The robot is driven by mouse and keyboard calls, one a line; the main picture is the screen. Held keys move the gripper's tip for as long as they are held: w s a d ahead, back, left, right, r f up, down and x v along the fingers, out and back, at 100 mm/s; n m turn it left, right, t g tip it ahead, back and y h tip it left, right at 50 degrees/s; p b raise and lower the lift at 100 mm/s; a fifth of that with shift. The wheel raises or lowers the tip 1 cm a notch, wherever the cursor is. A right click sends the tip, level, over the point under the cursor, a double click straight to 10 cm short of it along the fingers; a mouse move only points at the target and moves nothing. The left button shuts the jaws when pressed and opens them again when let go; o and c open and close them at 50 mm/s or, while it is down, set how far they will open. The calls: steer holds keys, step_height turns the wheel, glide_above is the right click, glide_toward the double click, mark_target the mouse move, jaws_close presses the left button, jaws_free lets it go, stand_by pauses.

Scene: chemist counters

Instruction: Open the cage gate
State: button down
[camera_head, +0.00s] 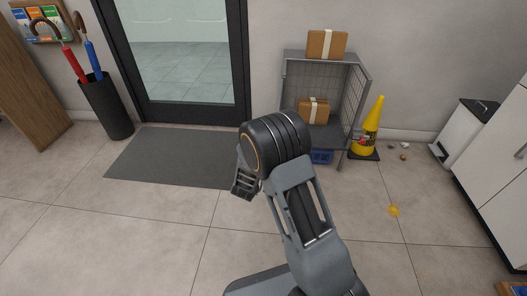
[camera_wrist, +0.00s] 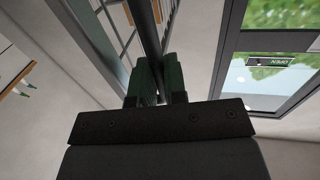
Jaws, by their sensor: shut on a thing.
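The grey wire cage (camera_head: 358,95) stands against the wall right of the glass door, and a side of its mesh also shows in the wrist view (camera_wrist: 120,22). My gripper (camera_wrist: 159,72) has its green-padded fingers closed around a dark upright bar (camera_wrist: 149,28) in the wrist view. Wire mesh lies on both sides of that bar. It looks like part of the cage gate, but I cannot tell how far the gate stands open. In the head view my arm covers the cage's lower left front, and the fingertips cannot be made out.
One parcel (camera_head: 326,45) sits on the cage and another (camera_head: 314,110) inside; a blue crate (camera_head: 321,157) is low down. A yellow cone-shaped thing (camera_head: 370,128) stands close on the right. Left are a dark mat (camera_head: 165,160) and umbrella stand (camera_head: 106,108). The tiled floor in front is mostly clear.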

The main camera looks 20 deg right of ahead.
steer(key=c, duration=1.5)
jaws_free()
steer(key=shift+o, duration=0.2)
steer(key=p+v, duration=0.4)
steer(key=v, duration=0.9)
steer(key=shift+s+a, duration=0.2)
steer(key=shift+s, duration=0.15)
